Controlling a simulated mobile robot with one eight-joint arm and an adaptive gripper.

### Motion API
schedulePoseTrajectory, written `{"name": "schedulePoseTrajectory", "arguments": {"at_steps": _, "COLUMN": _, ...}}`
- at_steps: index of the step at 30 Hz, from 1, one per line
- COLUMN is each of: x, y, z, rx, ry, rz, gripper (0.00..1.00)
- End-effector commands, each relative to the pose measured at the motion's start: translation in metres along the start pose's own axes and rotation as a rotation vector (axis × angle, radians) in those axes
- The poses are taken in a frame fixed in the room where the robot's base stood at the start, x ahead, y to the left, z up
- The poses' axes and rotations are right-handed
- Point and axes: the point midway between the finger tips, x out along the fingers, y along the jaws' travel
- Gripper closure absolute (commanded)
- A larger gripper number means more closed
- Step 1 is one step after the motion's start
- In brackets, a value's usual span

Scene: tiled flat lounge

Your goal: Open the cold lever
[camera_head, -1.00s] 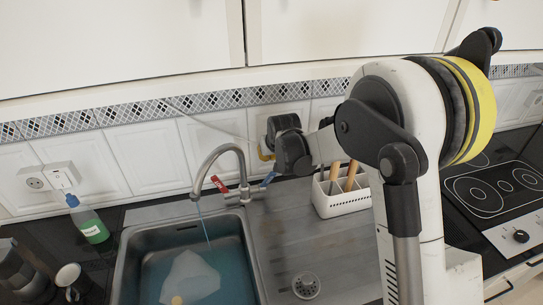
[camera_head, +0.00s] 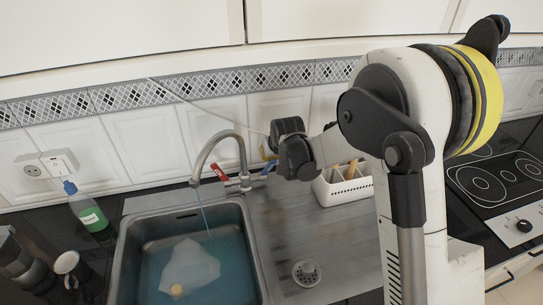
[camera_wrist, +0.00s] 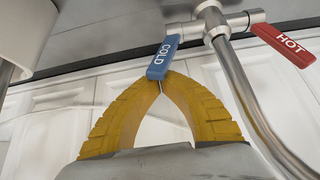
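The blue cold lever (camera_head: 269,168) is on the right side of the metal faucet (camera_head: 240,152). In the wrist view the lever (camera_wrist: 163,57), marked COLD, has its free end at my fingertips and overlaps the left one. My gripper (camera_wrist: 170,78) has yellow fingers whose tips come together, with nothing clearly between them. I cannot tell whether they touch the lever. In the head view my gripper (camera_head: 265,152) is mostly hidden behind my wrist, just above the lever. The red hot lever (camera_head: 219,172) is on the faucet's left and also shows in the wrist view (camera_wrist: 283,44).
A thin blue stream falls from the spout into the sink (camera_head: 128,262), which holds bluish water. A white utensil holder (camera_head: 345,192) stands right of my gripper. A green bottle (camera_head: 88,210) and wall outlet (camera_head: 42,166) are at left. The tiled wall is close behind.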

Motion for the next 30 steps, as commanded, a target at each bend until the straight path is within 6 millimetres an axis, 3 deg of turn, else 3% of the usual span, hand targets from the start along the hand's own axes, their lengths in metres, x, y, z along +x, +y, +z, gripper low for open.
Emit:
{"name": "schedulePoseTrajectory", "arguments": {"at_steps": 8, "x": -0.002, "y": 0.0, "z": 0.013, "rx": 0.0, "ry": 0.112, "rz": 0.0, "gripper": 1.0}}
{"name": "schedulePoseTrajectory", "arguments": {"at_steps": 18, "x": -0.01, "y": 0.0, "z": 0.038, "rx": 0.0, "ry": 0.392, "rz": 0.0, "gripper": 1.0}}
{"name": "schedulePoseTrajectory", "arguments": {"at_steps": 30, "x": -0.016, "y": 0.0, "z": 0.059, "rx": 0.0, "ry": 0.384, "rz": 0.0, "gripper": 1.0}}
